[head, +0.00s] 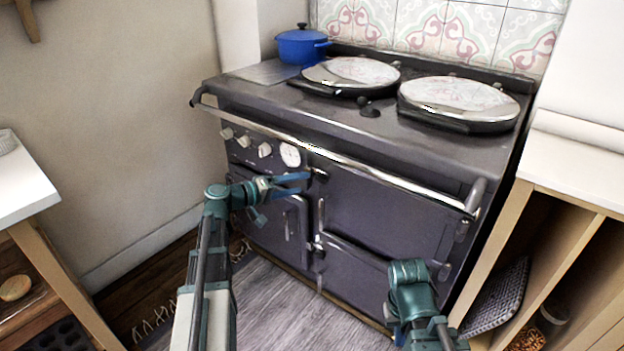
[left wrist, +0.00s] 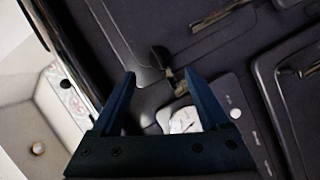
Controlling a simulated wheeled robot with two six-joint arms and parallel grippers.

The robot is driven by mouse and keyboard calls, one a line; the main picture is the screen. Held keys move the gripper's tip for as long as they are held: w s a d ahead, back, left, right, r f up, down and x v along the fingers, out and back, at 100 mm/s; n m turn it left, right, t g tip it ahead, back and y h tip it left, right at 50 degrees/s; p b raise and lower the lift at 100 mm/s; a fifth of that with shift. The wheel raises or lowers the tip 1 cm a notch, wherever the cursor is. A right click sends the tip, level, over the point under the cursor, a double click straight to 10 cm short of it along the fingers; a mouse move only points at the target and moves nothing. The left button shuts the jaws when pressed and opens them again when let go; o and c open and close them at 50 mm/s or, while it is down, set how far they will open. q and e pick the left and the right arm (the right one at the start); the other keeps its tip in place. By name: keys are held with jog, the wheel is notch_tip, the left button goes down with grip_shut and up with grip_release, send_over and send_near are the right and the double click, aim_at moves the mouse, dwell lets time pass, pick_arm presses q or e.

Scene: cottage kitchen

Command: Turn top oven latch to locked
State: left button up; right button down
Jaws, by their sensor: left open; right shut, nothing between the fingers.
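The top oven latch (head: 319,173) is a small dark metal piece on the range front, beside the upper right oven door (head: 385,213) and just under the rail. It also shows in the left wrist view (left wrist: 162,58), just beyond and between my fingertips. My left gripper (head: 307,182) is open, with its blue fingers pointing at the latch; its fingers in the left wrist view (left wrist: 160,78) straddle the line to it, and I cannot tell whether they touch. My right gripper (head: 412,278) is shut and empty, low before the lower right door; its fingertips are mostly hidden.
A chrome rail (head: 375,178) runs along the range front above the latch. A white dial (head: 290,154) and several knobs sit to the left. A second latch (head: 317,246) is lower down. A wooden shelf unit (head: 545,255) stands close on the right.

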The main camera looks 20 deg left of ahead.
pick_arm(q)
jog(key=shift+p+v, duration=0.3)
jog(key=shift+v, duration=2.4)
jog(key=s+d+f+m+g+y, duration=0.15)
jog(key=s+d+f+g, duration=0.35)
jog(key=d, duration=0.5)
jog(key=s+d+f+m+g+y, duration=0.1)
jog(key=s+d+f+m+g, duration=0.2)
jog(key=d+f, duration=0.5)
jog(key=s+d+f+m+g+y, duration=0.25)
jog(key=s+d+y, duration=0.2)
jog(key=s, duration=0.25)
jog(key=s+d+f+m+g+y, duration=0.2)
jog(key=s+d+f+y, duration=0.1)
jog(key=s+y, duration=0.3)
notch_tip(320, 180, up, 32)
jog(key=h+p, duration=0.1)
jog(key=p, duration=3)
jog(key=shift+s+p, duration=0.25)
jog(key=shift+p, duration=0.1)
jog(key=shift+d+f, duration=0.1)
jog(key=shift+f, duration=0.05)
